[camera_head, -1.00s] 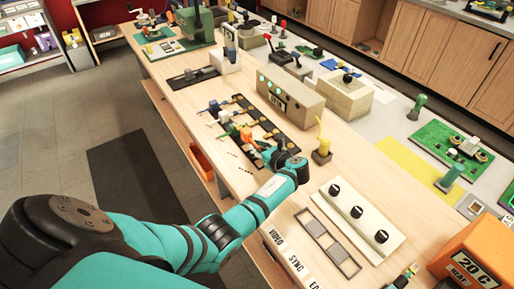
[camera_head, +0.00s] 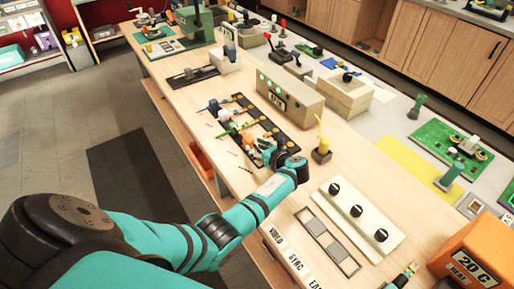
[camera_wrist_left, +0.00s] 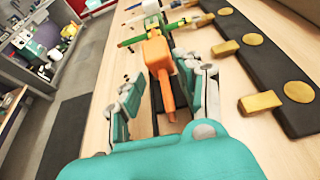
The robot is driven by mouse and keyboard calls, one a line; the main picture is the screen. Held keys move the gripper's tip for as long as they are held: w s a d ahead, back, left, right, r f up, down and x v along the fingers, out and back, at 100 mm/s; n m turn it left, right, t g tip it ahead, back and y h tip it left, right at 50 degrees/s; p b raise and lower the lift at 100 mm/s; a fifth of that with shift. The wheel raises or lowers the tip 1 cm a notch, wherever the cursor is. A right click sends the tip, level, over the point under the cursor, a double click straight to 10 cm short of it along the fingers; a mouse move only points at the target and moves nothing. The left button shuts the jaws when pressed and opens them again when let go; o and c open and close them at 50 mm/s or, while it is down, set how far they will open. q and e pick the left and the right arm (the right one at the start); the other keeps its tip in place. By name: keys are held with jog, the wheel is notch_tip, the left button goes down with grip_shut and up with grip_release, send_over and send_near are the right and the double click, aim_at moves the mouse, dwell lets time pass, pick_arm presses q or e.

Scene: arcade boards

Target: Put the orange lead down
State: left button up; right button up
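The orange lead (camera_head: 247,137) lies on the wooden table beside the black strip with brass contacts (camera_head: 285,141). In the left wrist view the orange lead (camera_wrist_left: 157,56) has a blocky body and a thin stem pointing toward my palm. My left gripper (camera_head: 258,147) is low over the table at the lead. In the left wrist view my left gripper (camera_wrist_left: 163,84) is open, its fingers apart on either side of the stem with gaps visible. A green lead (camera_wrist_left: 160,33) lies just beyond the orange one, close to it or touching. My right gripper is not seen.
White and blue leads (camera_head: 214,106) lie farther along the strip. A beige box with lights (camera_head: 290,98) stands behind it. A knob panel (camera_head: 357,212) is nearer. The table's front edge is close on the left.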

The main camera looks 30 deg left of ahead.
pick_arm(q)
jog(key=b+v, duration=0.1)
jog(key=v, duration=1)
jog(key=shift+f+b, duration=0.1)
jog(key=shift+b, duration=0.2)
jog(key=shift+s+d+r, duration=0.2)
jog(key=shift+d+r, duration=0.1)
jog(key=shift+d, duration=0.2)
